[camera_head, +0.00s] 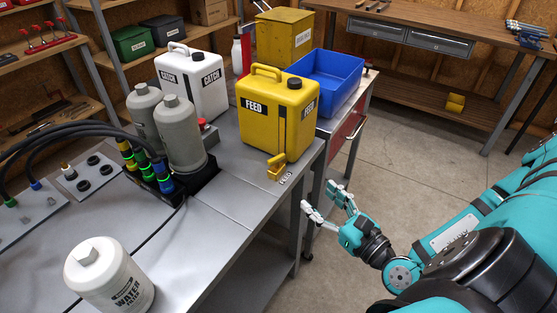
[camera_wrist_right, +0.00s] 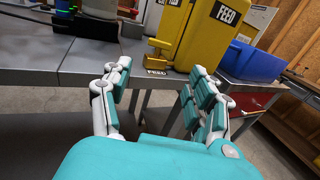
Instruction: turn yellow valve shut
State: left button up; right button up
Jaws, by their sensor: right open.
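The yellow valve (camera_head: 277,167) sits low on the front of the yellow FEED jug (camera_head: 270,125), near the table's right edge. My right gripper (camera_head: 325,199) is open and empty, out past the table edge, to the right of and below the valve. It also shows in the right wrist view (camera_wrist_right: 156,85), fingers spread and apart from the valve. My left gripper is not in view.
The white CATCH jug (camera_head: 192,85) and grey canisters (camera_head: 180,135) with hoses stand left of the FEED jug. A blue bin (camera_head: 327,82) stands behind it. A white water filter (camera_head: 108,277) stands at front left. Open floor lies right of the table (camera_head: 228,204).

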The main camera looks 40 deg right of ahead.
aim_at(278, 159)
jog(key=w+p, duration=0.3)
jog(key=w, duration=1.3)
jog(key=shift+a, duration=0.15)
jog(key=shift+s, duration=0.1)
jog(key=c, duration=0.9)
